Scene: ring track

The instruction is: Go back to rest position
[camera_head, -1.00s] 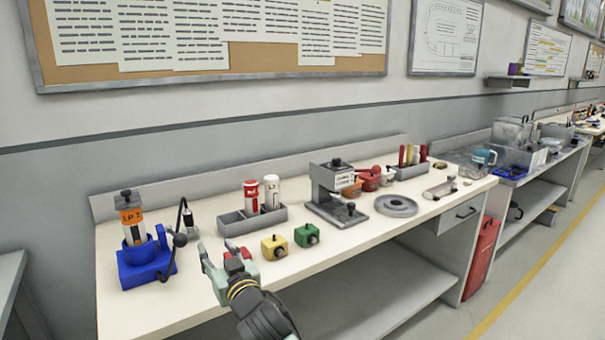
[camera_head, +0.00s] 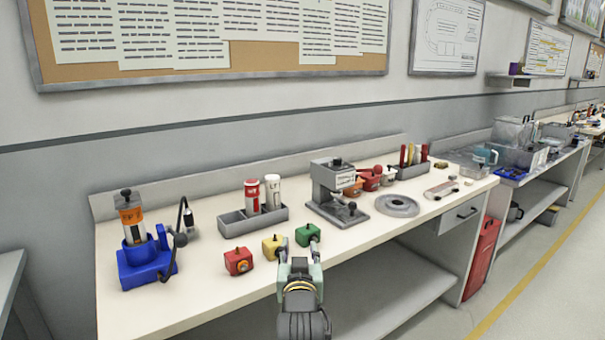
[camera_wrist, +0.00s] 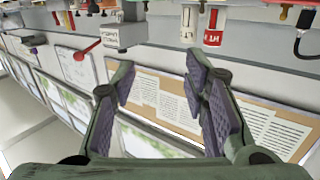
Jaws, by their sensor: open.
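My gripper (camera_head: 299,250) is at the front edge of the workbench in the head view, just in front of the yellow block and the green block. Its fingers are apart, and nothing shows between them. In the wrist view my gripper (camera_wrist: 165,100) is open and empty, with the wall boards behind it. The red block (camera_head: 238,261), the yellow block (camera_head: 272,246) and the green block (camera_head: 307,235) stand in a row on the bench. The fingertips partly overlap the yellow and green blocks; I cannot tell whether they touch.
The workbench (camera_head: 200,310) carries a blue stand (camera_head: 145,262) at left, a grey tray (camera_head: 235,223) with bottles, a grey press (camera_head: 325,190) and a grey disc (camera_head: 397,205). A red bin (camera_head: 483,245) stands at its right end. Floor is clear at right.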

